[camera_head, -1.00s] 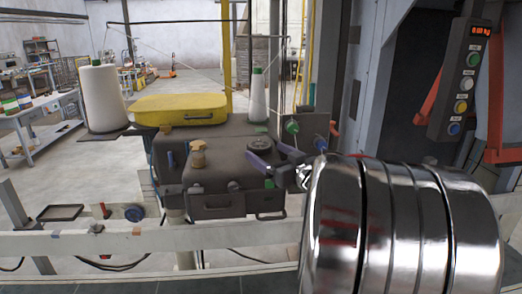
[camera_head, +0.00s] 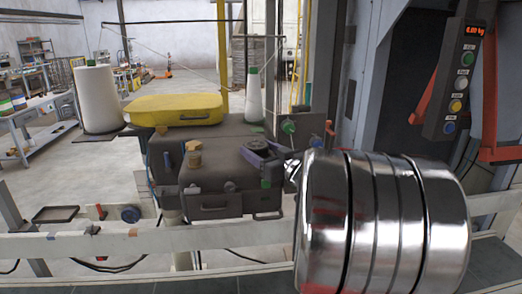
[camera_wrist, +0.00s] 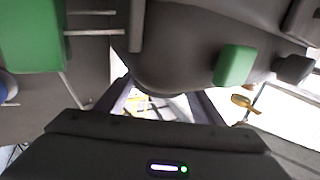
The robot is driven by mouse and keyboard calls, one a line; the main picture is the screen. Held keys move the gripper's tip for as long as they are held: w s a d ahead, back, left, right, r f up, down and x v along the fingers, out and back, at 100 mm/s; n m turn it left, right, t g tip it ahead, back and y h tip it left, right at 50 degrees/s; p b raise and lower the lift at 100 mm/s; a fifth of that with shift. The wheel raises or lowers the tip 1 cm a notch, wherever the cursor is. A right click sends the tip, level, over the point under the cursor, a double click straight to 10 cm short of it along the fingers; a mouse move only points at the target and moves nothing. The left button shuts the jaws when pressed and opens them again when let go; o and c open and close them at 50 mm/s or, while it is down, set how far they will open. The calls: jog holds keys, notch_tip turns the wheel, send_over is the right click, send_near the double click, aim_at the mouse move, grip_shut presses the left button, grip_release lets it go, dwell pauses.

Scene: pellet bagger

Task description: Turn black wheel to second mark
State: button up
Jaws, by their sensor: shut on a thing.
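The black wheel (camera_head: 256,144) is a small dark round part on top of the dark grey machine head (camera_head: 214,172), mostly covered by my gripper. My gripper (camera_head: 262,155) comes from the right, its purple-grey fingers on either side of the wheel, shut on it. In the wrist view a dark rounded body (camera_wrist: 170,78) fills the space in front of the fingers. A green block (camera_wrist: 234,66) is beside it. I cannot make out any marks on the wheel.
A yellow case (camera_head: 175,108) lies behind the head, between a large white thread cone (camera_head: 97,100) and a smaller one (camera_head: 254,97). A pale rail (camera_head: 120,243) runs in front. A button box (camera_head: 462,80) hangs at right.

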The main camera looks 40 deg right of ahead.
jog(key=shift+c, duration=1.4)
jog(key=shift+d, duration=0.2)
jog(key=shift+a, duration=0.1)
jog(key=shift+a+m+h, duration=0.2)
jog(key=shift+m+h, duration=0.4)
jog(key=shift+h, duration=0.3)
jog(key=shift+w+a+m+g+h, duration=0.15)
jog(key=shift+m+g+h, duration=0.4)
jog(key=shift+m+h, duration=0.45)
jog(key=shift+a+m+g+h, duration=0.1)
jog(key=shift+m+g+h, duration=0.5)
jog(key=shift+h, duration=0.65)
jog(key=shift+w+a+m+g+h, duration=0.15)
jog(key=shift+m+g+h, duration=0.4)
jog(key=shift+m+h, duration=0.45)
jog(key=shift+w+a+m+g+h, duration=0.1)
jog(key=shift+m+g+h, duration=0.75)
jog(key=shift+g+h, duration=0.3)
jog(key=shift+w+a+m+g+h, duration=0.1)
jog(key=shift+m+g+h, duration=0.75)
jog(key=shift+g+h, duration=0.25)
jog(key=shift+m+g+h, duration=0.3)
jog(key=shift+m+g, duration=0.1)
jog(key=shift+g, duration=0.05)
jog(key=shift+w+m+g+h, duration=0.1)
jog(key=shift+m+g+h, duration=0.4)
jog(key=shift+m+g, duration=0.45)
jog(key=shift+m+g+h, duration=0.25)
jog(key=shift+g+h, duration=0.05)
jog(key=shift+g, duration=0.45)
